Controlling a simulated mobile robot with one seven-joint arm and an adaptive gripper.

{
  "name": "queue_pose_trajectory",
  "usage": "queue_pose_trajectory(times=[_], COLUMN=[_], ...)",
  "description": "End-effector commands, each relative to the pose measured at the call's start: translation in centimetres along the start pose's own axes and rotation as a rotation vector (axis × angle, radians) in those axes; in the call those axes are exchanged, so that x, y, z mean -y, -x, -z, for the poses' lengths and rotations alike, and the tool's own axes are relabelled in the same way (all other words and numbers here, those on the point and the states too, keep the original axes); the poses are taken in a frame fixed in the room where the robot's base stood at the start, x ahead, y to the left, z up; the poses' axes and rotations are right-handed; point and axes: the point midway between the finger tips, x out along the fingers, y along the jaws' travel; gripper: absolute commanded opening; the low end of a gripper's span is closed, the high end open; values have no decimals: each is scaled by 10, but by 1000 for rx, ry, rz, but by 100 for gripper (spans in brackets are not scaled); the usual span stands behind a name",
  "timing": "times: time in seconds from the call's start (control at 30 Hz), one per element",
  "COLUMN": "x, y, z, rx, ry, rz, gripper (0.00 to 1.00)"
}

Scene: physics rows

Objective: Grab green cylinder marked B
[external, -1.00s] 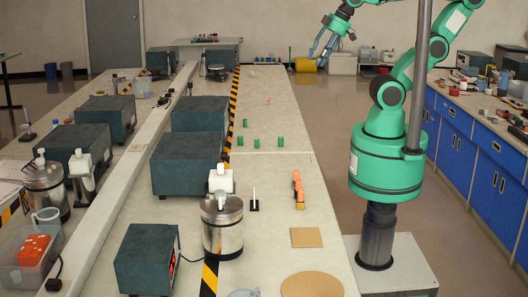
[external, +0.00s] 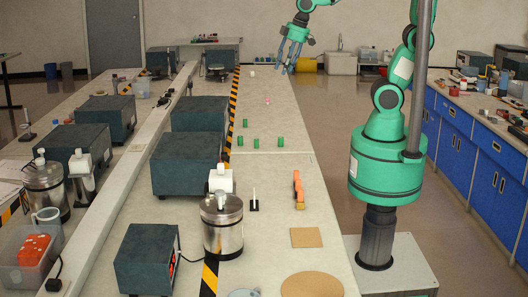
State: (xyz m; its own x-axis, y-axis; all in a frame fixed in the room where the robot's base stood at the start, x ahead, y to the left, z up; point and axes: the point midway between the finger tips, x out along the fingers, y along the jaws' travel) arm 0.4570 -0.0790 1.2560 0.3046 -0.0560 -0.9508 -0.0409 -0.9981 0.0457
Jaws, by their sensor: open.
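Several small green cylinders stand on the long pale table in the external view. One stands farther back (external: 245,123); a left one (external: 240,143), a middle one (external: 255,143) and a right one (external: 280,142) form a row nearer the camera. Letters on them are too small to read, so I cannot tell which is marked B. My gripper (external: 287,67) is open and empty, pointing down, high near the table's right edge, behind and to the right of the cylinders and apart from them.
A small pink object (external: 267,101) stands behind the cylinders. Dark boxes (external: 186,163) line the left side beside a striped strip. An orange object (external: 298,190), a brown square (external: 306,237) and a metal canister (external: 222,228) are nearer the camera. The table around the cylinders is mostly clear.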

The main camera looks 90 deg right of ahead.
Motion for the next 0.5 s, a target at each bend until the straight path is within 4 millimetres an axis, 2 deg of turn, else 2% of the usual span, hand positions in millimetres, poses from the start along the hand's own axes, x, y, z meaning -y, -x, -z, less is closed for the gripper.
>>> queue_pose_trajectory(times=[0.03, 0.23, 0.5], x=[-10, -45, -98], y=[-15, -65, -144], z=[7, 32, 51], rx=[21, 83, 166], ry=[-6, -16, -30], rz=[-3, -7, -3], gripper=[41, 41, 41])
